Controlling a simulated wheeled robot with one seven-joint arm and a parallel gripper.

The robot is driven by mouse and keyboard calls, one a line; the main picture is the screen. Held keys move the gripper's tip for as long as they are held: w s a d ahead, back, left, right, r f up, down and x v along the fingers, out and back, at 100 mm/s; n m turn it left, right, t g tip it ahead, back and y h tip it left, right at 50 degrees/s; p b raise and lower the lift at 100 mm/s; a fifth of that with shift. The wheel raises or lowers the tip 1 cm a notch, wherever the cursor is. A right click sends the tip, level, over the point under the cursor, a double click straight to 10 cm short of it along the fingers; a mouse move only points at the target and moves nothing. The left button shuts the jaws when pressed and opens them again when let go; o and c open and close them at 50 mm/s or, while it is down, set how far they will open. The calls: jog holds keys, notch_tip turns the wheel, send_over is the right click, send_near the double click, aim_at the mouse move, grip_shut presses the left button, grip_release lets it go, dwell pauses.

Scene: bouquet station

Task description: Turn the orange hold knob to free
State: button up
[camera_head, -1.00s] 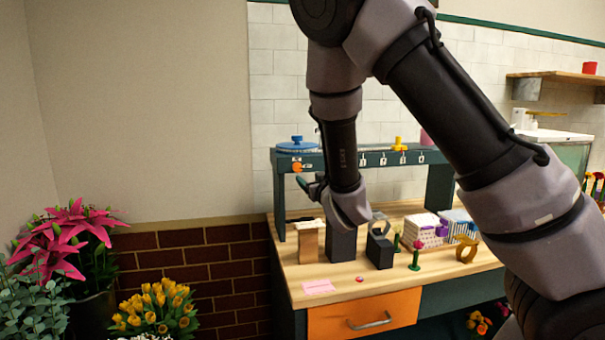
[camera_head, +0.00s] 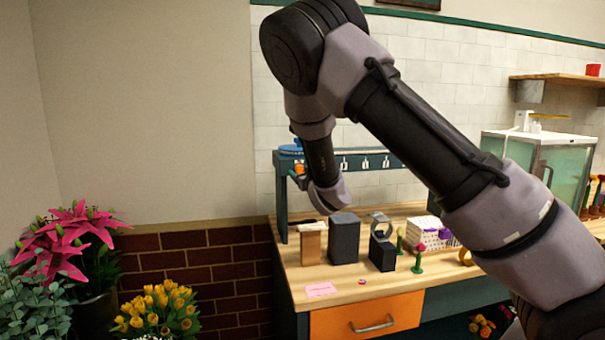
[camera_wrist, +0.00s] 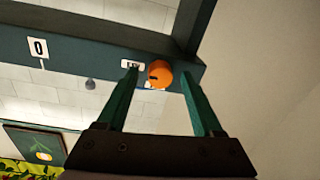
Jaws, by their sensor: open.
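The orange hold knob (camera_wrist: 159,74) sits on the front of the dark green rack beam (camera_wrist: 100,55) in the wrist view, beside a small white label (camera_wrist: 130,64) whose text is too small to read. A dark mark shows on the knob's face. In the head view the knob (camera_head: 299,169) shows at the rack's left end, partly hidden by my arm. My gripper (camera_wrist: 156,82) is open in the wrist view, with one green finger on each side of the knob in the picture. I cannot tell whether the fingers reach around it. The knob looks free of contact.
A blue round piece (camera_head: 290,149) is on top of the rack. Below, a wooden block (camera_head: 311,243), dark blocks (camera_head: 343,240) and small flowers (camera_head: 418,258) stand on the workbench (camera_head: 290,268).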

grip_shut()
jog(key=shift+n, duration=0.3)
jog(key=n, duration=0.3)
jog(key=shift+n, duration=0.3)
jog(key=n, duration=0.4)
jog(key=shift+g+h, duration=0.3)
jog(key=n, duration=0.4)
jog(key=shift+n, duration=0.3)
jog(key=shift+n+h, duration=0.4)
jog(key=shift+n, duration=1.7)
